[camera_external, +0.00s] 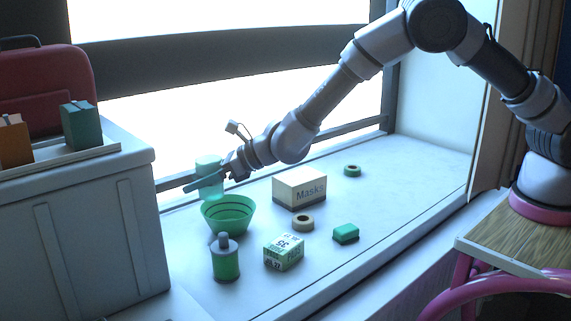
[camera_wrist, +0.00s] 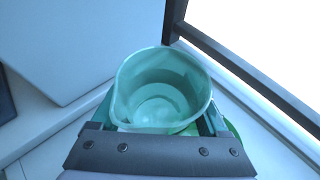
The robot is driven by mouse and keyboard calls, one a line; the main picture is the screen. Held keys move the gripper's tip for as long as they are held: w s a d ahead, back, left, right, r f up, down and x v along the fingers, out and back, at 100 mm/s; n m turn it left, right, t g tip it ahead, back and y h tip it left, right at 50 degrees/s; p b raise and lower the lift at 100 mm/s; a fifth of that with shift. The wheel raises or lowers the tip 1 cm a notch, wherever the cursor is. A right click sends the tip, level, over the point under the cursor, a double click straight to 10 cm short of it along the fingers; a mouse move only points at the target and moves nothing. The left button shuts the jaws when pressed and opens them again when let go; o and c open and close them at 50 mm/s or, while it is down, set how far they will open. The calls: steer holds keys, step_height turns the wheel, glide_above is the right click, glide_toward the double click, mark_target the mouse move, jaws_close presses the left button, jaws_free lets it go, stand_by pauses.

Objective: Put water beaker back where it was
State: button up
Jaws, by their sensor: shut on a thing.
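The water beaker (camera_external: 209,163) is a pale green, translucent cup with a pouring lip. My gripper (camera_external: 216,179) is shut on it and holds it upright, just above or behind the green bowl (camera_external: 228,216) on the sill. In the wrist view the beaker (camera_wrist: 160,85) is seen from above, mouth open, between the fingers. A paler disc shows at its bottom; I cannot tell how much water is inside. Green edges of the bowl show beside and below the beaker there. Whether the beaker touches the bowl is unclear.
A green bottle with a grey top (camera_external: 226,262), a patterned box (camera_external: 284,252), a tape roll (camera_external: 303,223), a Masks box (camera_external: 299,188), a green block (camera_external: 346,233) and a green ring (camera_external: 352,170) stand on the sill. A grey cabinet (camera_external: 100,215) stands left. The sill's right is clear.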

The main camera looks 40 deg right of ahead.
steer(key=w+d, duration=0.3)
steer(key=d, duration=1)
steer(key=w+d, duration=0.3)
steer(key=d, duration=1.1)
steer(key=s+d+m, duration=0.1)
steer(key=s+d, duration=0.4)
steer(key=d, duration=0.6)
steer(key=s+d, duration=0.5)
steer(key=d, duration=0.6)
steer(key=shift+t+h, duration=0.4)
steer(key=shift+w+a+f, duration=0.1)
steer(key=shift+a+f, duration=0.05)
steer(key=shift+f, duration=3.6)
steer(key=shift+w+a+f, duration=0.1)
steer(key=shift+f, duration=3.6)
steer(key=shift+f, duration=0.15)
